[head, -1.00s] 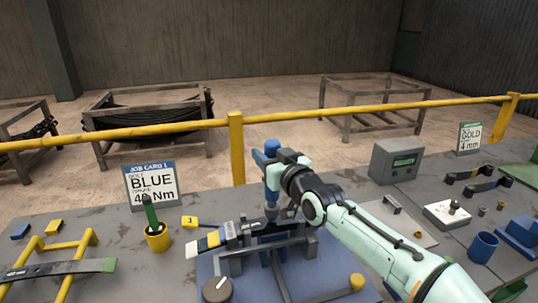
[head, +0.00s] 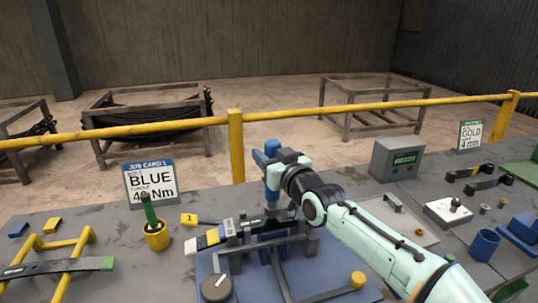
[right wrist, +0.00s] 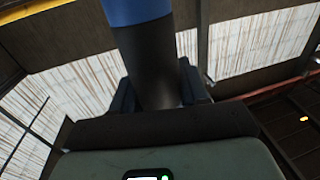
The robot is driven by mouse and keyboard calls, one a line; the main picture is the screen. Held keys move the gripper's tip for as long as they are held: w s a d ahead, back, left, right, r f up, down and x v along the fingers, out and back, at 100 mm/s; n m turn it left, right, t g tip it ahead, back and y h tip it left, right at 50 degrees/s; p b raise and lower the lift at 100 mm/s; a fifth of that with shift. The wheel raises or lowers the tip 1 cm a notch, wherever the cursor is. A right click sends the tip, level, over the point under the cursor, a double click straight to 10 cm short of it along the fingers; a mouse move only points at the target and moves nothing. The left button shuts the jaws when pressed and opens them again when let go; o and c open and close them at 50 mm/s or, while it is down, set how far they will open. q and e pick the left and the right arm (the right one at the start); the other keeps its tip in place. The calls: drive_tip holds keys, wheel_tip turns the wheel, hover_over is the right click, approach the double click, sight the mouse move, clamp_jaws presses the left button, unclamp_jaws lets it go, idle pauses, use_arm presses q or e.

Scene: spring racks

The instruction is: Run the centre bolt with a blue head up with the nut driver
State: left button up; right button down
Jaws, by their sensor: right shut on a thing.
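The nut driver (head: 272,178), with a blue body, stands upright over the middle of the clamp fixture (head: 300,238). My right gripper (head: 282,172) is shut on it from the right. In the right wrist view the driver's dark shaft and blue part (right wrist: 146,60) rise between the fingers (right wrist: 158,92). Its lower end meets the spring stack (head: 240,234) near the middle. The centre bolt's head is hidden at the driver's lower end, so I cannot tell its colour or seating. The job card (head: 152,184) reads BLUE. My left gripper is not in view.
A grey box (head: 397,160) behind shows READY in green. A yellow cup (head: 157,236) with a green-handled item stands left of the fixture. A yellow rail (head: 236,150) runs behind the bench.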

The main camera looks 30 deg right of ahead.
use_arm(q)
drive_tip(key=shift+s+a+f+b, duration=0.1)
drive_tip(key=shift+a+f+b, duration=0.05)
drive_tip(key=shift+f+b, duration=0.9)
use_arm(e)
drive_tip(key=shift+f, duration=0.9)
idle(0.5)
drive_tip(key=shift+f, duration=0.3)
idle(0.3)
wheel_tip(320, 180, up, 2)
drive_tip(key=shift+w+r+p, duration=0.1)
drive_tip(key=shift+p, duration=0.75)
wheel_tip(320, 180, up, 2)
drive_tip(key=shift+p, duration=0.75)
use_arm(q)
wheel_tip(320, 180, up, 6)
drive_tip(key=p, duration=0.3)
use_arm(e)
drive_tip(key=shift+r, duration=1.85)
